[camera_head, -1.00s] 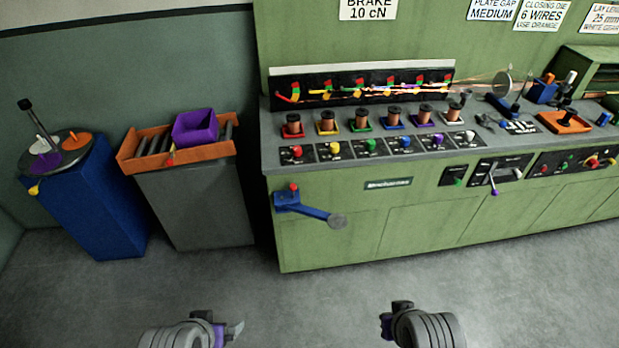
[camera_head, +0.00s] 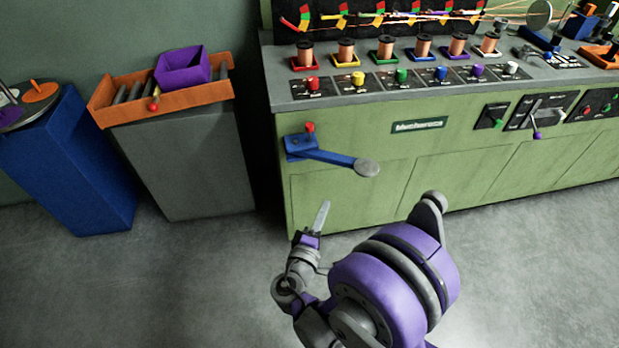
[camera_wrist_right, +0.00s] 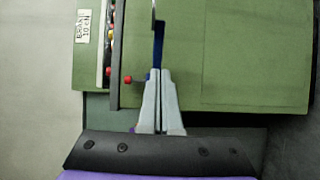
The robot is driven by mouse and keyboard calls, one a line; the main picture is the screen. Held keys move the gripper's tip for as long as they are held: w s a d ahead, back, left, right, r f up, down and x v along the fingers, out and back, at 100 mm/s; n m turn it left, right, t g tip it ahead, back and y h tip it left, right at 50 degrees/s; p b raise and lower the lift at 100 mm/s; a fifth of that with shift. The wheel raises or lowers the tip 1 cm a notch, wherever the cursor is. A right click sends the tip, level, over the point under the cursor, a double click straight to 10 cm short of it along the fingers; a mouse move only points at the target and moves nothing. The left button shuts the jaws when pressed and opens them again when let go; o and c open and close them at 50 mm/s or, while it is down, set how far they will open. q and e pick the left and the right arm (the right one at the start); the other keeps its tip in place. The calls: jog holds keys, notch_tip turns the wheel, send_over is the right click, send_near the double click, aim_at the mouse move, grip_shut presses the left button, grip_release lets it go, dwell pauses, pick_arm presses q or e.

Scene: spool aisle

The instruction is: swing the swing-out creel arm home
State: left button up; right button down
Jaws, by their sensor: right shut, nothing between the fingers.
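The swing-out creel arm (camera_head: 328,157) is a blue bar on a blue bracket (camera_head: 299,147) with a red knob (camera_head: 310,127) on top. It sticks out from the front of the green machine and ends in a grey disc (camera_head: 366,168). My right gripper (camera_head: 322,215) is shut and empty, below the arm and apart from it in the head view. In the right wrist view the shut fingers (camera_wrist_right: 160,103) point toward the blue arm (camera_wrist_right: 157,45), with the red knob (camera_wrist_right: 128,79) to their left. My left gripper is out of view.
The green machine's bench (camera_head: 400,90) carries several copper spools and coloured knobs. A grey cabinet (camera_head: 190,160) with an orange tray (camera_head: 125,112) and purple bin (camera_head: 184,68) stands left, beside a blue cabinet (camera_head: 70,165). The floor in front is clear.

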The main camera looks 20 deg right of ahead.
jog(key=b, duration=0.1)
send_near(339, 164)
jog(key=shift+t, duration=0.3)
jog(key=x, duration=0.7)
jog(key=shift+s+d+f, duration=0.1)
jog(key=shift+s+f, duration=0.1)
